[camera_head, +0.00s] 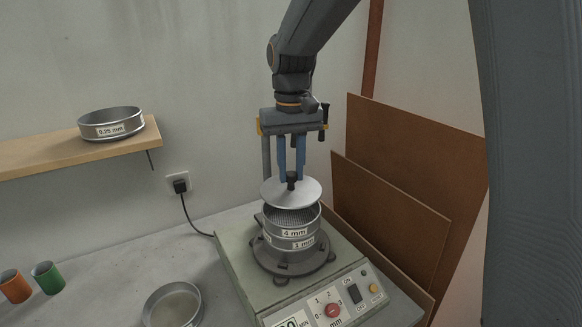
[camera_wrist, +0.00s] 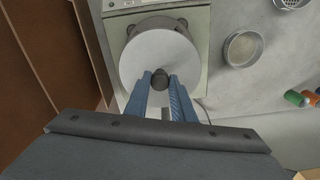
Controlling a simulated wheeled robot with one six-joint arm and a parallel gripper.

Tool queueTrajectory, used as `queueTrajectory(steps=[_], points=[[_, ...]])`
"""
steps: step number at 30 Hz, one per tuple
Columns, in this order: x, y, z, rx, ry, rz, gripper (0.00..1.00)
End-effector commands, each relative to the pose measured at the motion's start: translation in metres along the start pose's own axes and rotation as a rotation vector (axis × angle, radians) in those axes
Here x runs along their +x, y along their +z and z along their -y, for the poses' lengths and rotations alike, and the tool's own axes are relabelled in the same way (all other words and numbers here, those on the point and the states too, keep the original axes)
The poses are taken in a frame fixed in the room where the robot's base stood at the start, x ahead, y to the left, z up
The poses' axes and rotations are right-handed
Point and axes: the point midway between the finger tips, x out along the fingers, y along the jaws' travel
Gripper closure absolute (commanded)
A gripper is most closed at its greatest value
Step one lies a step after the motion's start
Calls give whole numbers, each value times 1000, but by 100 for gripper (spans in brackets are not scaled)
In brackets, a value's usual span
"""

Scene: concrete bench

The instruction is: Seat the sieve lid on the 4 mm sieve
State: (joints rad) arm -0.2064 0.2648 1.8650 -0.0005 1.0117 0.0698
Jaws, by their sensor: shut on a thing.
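The sieve lid (camera_head: 290,193) is a pale metal disc with a dark knob on top. My gripper (camera_head: 291,178) is shut on that knob and holds the lid tilted a little above the 4 mm sieve (camera_head: 294,222). In the wrist view the lid (camera_wrist: 160,58) hangs at the tips of my gripper (camera_wrist: 160,80) and hides the sieve beneath. The 4 mm sieve is upright on top of the 1 mm sieve (camera_head: 303,243), on the shaker. Its mesh shows below the lid's near edge in the head view.
The shaker (camera_head: 240,262) has a control panel with a red knob. A loose sieve (camera_head: 172,305) lies on the bench to its left, with orange and green cups (camera_head: 47,277) farther left. A 0.25 mm sieve (camera_head: 111,123) sits on the wooden shelf (camera_head: 60,158). Brown boards (camera_head: 400,150) lean at the right.

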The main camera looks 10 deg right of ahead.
Motion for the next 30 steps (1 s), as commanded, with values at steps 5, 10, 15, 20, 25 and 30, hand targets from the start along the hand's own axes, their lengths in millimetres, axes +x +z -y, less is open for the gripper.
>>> queueTrajectory(steps=[5,10,15,20,25,30], points=[[12,-1,-1,2,0,0,100],[21,-1,-1,2,0,-1,100],[29,0,-1,2,0,0,100],[35,0,-1,3,0,0,100],[37,0,-1,3,0,-1,100],[37,0,-1,2,0,-1,100]])
